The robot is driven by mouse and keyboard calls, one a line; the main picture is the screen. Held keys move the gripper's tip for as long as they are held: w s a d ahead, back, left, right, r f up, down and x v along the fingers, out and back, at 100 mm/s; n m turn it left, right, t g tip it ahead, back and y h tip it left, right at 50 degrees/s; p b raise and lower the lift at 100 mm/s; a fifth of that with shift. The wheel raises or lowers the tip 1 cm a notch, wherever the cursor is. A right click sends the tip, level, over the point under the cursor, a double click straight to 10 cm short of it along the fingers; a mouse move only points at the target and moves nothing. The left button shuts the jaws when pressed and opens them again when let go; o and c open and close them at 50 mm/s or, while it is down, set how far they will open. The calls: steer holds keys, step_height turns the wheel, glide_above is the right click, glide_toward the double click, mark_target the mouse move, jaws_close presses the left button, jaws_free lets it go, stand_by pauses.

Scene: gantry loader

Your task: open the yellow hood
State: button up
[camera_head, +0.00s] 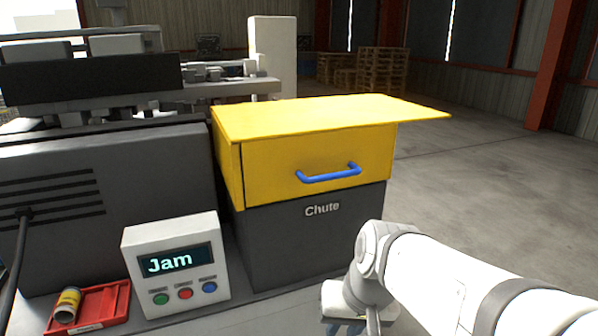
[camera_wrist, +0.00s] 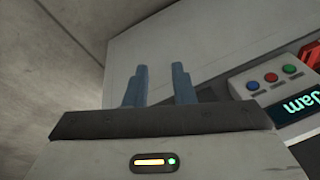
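The yellow hood (camera_head: 262,170) sits on top of the dark grey box marked "Chute" (camera_head: 300,240) in the head view. Its flat yellow lid lies level and looks closed. A blue bar handle (camera_head: 330,174) is fixed to its front face. My gripper (camera_head: 346,328) is low at the bottom edge of the head view, below and in front of the chute box, well apart from the handle. In the wrist view its two blue fingers (camera_wrist: 160,84) stand apart with nothing between them. The hood is not in the wrist view.
A control box with a "Jam" display (camera_head: 172,262) and coloured buttons stands left of the chute; its buttons show in the wrist view (camera_wrist: 271,78). A red tray (camera_head: 108,306) with a yellow can (camera_head: 67,304) lies farther left. Open floor (camera_head: 480,190) is to the right.

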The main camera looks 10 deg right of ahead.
steer(key=shift+o, duration=1.2)
steer(key=w+a+r+m+t+y, duration=0.1)
steer(key=w+r+m+y, duration=0.1)
steer(key=w, duration=0.3)
steer(key=shift+w+r+m+y+b, duration=0.15)
steer(key=shift+w+m+y+b, duration=0.15)
steer(key=shift+m+y, duration=0.15)
steer(key=m+t+y+b, duration=0.1)
steer(key=m+t+y, duration=0.4)
steer(key=m+t, duration=0.3)
glide_toward(339, 176)
steer(key=w+a+f+t, duration=0.1)
steer(key=w+a+f, duration=0.1)
steer(key=shift+n, duration=0.35)
steer(key=x, duration=0.5)
steer(key=p+x, duration=0.1)
steer(key=x, duration=0.1)
steer(key=shift+w+a+r, duration=0.25)
steer(key=shift+w+a, duration=0.05)
steer(key=shift+c, duration=0.4)
jaws_close()
